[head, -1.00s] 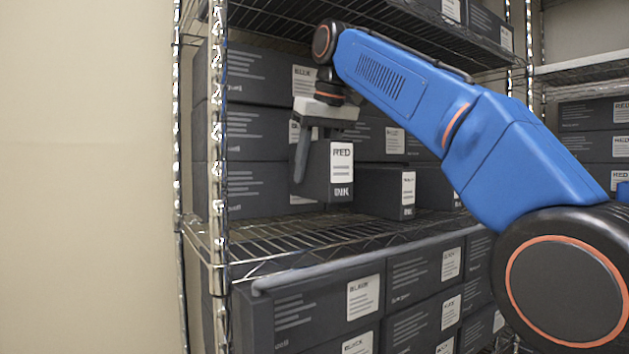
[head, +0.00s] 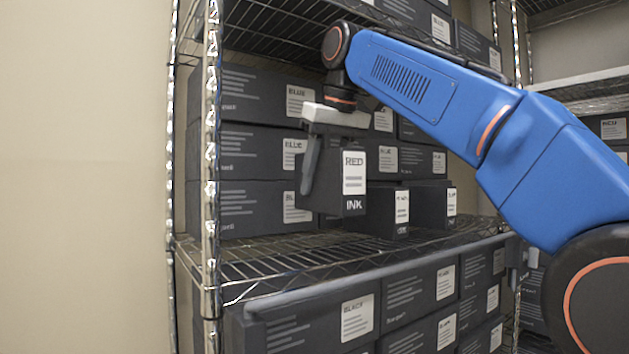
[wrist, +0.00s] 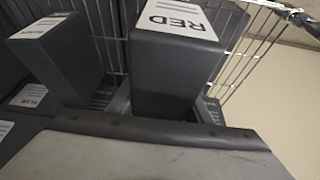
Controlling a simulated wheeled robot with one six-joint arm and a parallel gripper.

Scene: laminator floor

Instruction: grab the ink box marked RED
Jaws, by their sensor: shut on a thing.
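The black ink box marked RED (head: 354,184) hangs in my gripper (head: 331,160) in the head view, its white RED label and INK print facing out. My gripper comes from above and is shut on the box, with one finger along its left side. The far finger is hidden behind the box in the head view. In the wrist view the RED box (wrist: 175,75) sits between my fingers (wrist: 165,108). The box appears raised a little above the wire shelf.
The wire shelf (head: 290,262) holds stacked dark boxes marked BLUE (head: 255,150) behind the RED box. Smaller labelled ink boxes (head: 381,212) stand right of it. A chrome post (head: 211,160) rises at the left, and another shelf is overhead. The shelf's front left is clear.

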